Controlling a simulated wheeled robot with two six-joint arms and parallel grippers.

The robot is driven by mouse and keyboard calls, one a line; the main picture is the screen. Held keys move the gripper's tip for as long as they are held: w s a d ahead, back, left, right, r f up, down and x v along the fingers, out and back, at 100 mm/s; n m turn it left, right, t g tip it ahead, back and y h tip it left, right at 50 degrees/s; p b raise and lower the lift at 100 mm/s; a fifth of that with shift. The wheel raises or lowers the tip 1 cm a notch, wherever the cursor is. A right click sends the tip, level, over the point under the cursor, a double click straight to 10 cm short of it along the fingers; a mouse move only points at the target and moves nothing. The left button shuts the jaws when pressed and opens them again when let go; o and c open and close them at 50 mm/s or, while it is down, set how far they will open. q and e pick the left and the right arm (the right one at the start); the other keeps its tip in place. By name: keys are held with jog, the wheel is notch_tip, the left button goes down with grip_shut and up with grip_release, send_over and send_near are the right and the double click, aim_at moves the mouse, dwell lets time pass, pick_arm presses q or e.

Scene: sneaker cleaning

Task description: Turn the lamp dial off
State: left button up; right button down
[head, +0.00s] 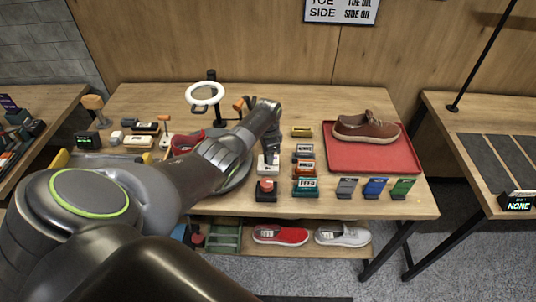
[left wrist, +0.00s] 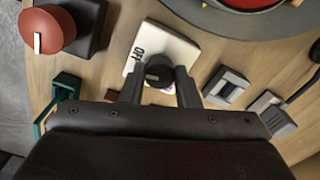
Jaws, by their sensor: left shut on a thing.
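The lamp dial is a black knob (left wrist: 158,73) on a white plate (left wrist: 182,45) with dark lettering, seen in the left wrist view. The plate also shows in the head view (head: 266,168), under my left gripper. My left gripper (head: 270,153) points down at it and is shut on the knob, one finger on each side. The knob has a light pointer mark. The ring lamp (head: 205,94) stands on a dark post at the back of the table, its ring white. My right gripper is not in view.
A red knob on a black block (left wrist: 47,30) sits beside the plate. Small switch-like blocks (left wrist: 228,87) lie on its other side. Labelled boxes (head: 305,168) and a red tray (head: 372,152) with a brown shoe (head: 366,128) are to the right in the head view.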

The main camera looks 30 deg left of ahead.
pick_arm(q)
jog(key=shift+w+r+m, duration=0.1)
jog(key=shift+m, duration=1)
jog(key=o, duration=1)
jog(key=shift+r, duration=0.35)
notch_tip(320, 180, up, 17)
jog(key=shift+f+b, duration=0.2)
jog(key=shift+b, duration=0.75)
